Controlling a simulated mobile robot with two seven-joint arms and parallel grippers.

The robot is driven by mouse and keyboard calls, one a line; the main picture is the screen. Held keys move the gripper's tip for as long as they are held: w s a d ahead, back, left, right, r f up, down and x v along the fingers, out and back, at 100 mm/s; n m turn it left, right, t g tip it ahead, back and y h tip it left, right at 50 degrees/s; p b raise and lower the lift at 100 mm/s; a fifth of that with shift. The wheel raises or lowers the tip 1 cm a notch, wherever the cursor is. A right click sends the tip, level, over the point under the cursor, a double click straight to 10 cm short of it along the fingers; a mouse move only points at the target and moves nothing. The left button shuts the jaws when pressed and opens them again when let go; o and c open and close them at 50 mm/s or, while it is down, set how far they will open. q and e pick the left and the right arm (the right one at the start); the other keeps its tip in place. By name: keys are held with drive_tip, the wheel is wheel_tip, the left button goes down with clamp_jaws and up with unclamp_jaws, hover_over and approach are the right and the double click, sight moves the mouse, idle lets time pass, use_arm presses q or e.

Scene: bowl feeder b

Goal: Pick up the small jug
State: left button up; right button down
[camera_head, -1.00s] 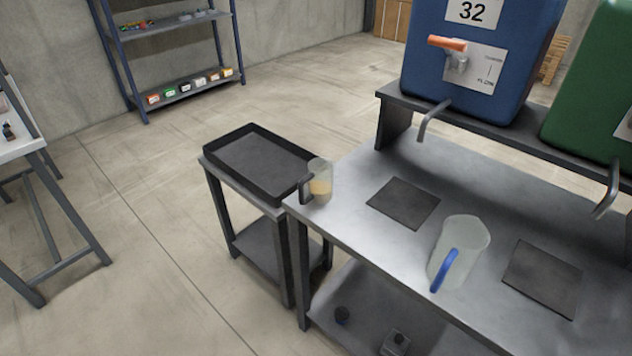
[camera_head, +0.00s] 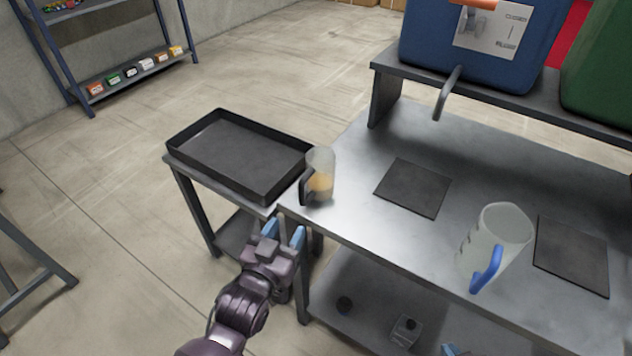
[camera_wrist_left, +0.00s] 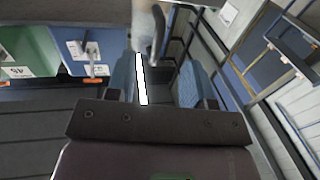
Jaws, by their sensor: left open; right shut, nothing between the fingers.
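The small jug (camera_head: 321,168) is clear, with a dark handle and an amber liquid low inside. It stands upright at the left corner of the metal bench. My left gripper (camera_head: 285,232) is open and empty, in front of and below the jug, apart from it. In the left wrist view the jug (camera_wrist_left: 145,22) shows at the top edge, cut off, beyond the two blue fingers (camera_wrist_left: 158,80). Of my right gripper (camera_head: 452,350) only a blue fingertip part shows at the bottom edge, away from the jug.
A larger jug (camera_head: 497,232) with a blue handle stands to the right on the bench (camera_head: 365,230), between two dark mats. A black tray (camera_head: 235,150) on a side stand lies just left of the small jug. Blue and green tanks with spouts stand behind.

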sight(302, 200)
use_arm(q)
drive_tip(key=x, duration=0.3)
drive_tip(key=shift+w+d, duration=0.1)
drive_tip(key=shift+w, duration=0.15)
drive_tip(key=shift+r+b+x, duration=0.2)
drive_tip(key=shift+x, duration=0.65)
drive_tip(key=shift+r+b+x, duration=0.15)
drive_tip(key=shift+r+x, duration=0.05)
drive_tip(key=shift+x, duration=0.7)
drive_tip(key=shift+r+b+x, duration=0.15)
drive_tip(key=shift+b+x, duration=0.05)
drive_tip(key=shift+x, duration=0.65)
drive_tip(key=shift+d, duration=0.1)
clamp_jaws()
